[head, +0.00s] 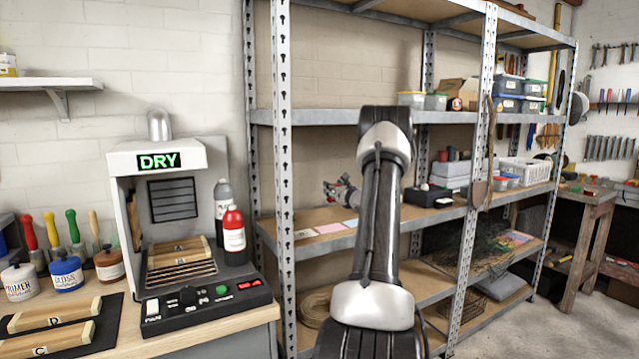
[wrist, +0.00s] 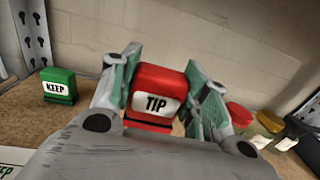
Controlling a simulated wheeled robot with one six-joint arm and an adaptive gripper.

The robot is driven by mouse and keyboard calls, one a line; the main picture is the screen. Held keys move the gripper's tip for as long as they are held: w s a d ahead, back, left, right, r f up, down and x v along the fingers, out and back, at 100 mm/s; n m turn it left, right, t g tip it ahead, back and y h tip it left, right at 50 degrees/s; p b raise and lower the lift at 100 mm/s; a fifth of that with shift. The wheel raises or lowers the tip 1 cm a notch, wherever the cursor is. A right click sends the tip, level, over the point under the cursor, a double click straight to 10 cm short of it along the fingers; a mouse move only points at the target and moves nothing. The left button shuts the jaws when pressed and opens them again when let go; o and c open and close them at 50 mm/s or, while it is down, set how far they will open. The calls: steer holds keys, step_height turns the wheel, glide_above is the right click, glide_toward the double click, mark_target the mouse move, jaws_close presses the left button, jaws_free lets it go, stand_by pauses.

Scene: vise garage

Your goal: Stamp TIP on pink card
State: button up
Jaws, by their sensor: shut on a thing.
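A red stamp labelled TIP (wrist: 155,100) sits between the two fingers of my gripper (wrist: 160,92) in the wrist view. My gripper is shut on its sides. In the head view my gripper (head: 343,190) is small, over the back of the middle shelf and partly hidden by my arm. The pink card (head: 328,229) lies flat near the front of that shelf, between a pale card (head: 304,234) and a bluish card (head: 350,223). I cannot tell whether the stamp's base touches the shelf.
A shelf upright (head: 284,180) is left of the cards. A dryer (head: 160,190) stands on the workbench.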

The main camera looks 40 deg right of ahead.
steer(key=shift+n+y, duration=0.4)
steer(key=shift+y, duration=0.2)
steer(key=shift+s+a+f, duration=0.5)
steer(key=shift+a+f, duration=0.3)
steer(key=shift+f, duration=0.55)
steer(key=shift+s+a+f, duration=0.55)
steer(key=shift+a+f, duration=0.25)
steer(key=shift+f, duration=0.55)
steer(key=shift+s+a+f, duration=0.5)
steer(key=shift+a+f, duration=0.3)
steer(key=shift+f, duration=0.55)
steer(key=shift+f, duration=0.55)
step_height(320, 180, up, 7)
